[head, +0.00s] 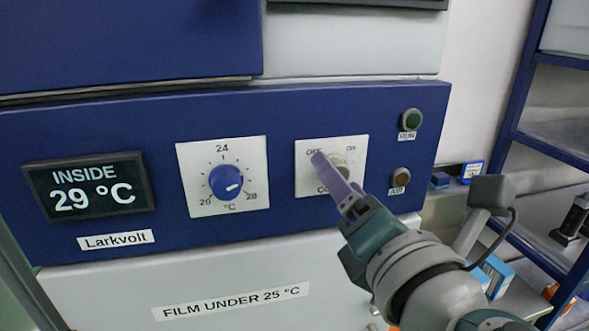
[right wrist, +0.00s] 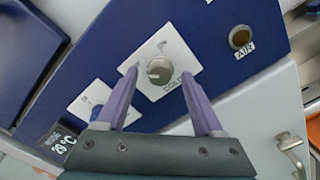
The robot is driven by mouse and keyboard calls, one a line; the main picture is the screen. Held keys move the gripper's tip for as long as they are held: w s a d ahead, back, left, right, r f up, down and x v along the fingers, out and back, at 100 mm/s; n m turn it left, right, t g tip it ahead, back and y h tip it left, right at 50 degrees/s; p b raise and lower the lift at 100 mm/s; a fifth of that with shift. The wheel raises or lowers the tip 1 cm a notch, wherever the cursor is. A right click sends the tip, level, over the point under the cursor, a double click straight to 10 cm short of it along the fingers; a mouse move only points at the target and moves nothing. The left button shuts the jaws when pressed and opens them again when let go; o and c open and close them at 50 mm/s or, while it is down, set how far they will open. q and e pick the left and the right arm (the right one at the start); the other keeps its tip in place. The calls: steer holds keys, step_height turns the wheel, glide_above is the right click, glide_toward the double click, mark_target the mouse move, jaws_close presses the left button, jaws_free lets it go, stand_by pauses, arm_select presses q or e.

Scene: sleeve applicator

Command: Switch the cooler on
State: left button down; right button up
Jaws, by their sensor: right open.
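My right gripper (head: 327,167) is in front of the plate and partly covers the knob and the lower label. In the right wrist view the grey knob (right wrist: 160,71) lies between the two spread purple fingers of this gripper (right wrist: 160,76). The fingers are open; I cannot tell whether they touch it. Which mark the knob points to is unclear. My left gripper is not in view.
A blue temperature dial (head: 226,183) is left of the switch. The display (head: 90,187) reads INSIDE 29 °C. A green RUN lamp (head: 412,119) and an amber AIR lamp (head: 401,178) sit at right, both looking dim. Blue shelving (head: 518,120) stands at far right.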

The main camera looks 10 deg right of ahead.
jaws_close()
stand_by(0.4)
steer(key=m+b, duration=0.5)
steer(key=m, duration=1.2)
steer(key=shift+m, duration=0.4)
stand_by(0.7)
jaws_free()
steer(key=shift+r, duration=0.1)
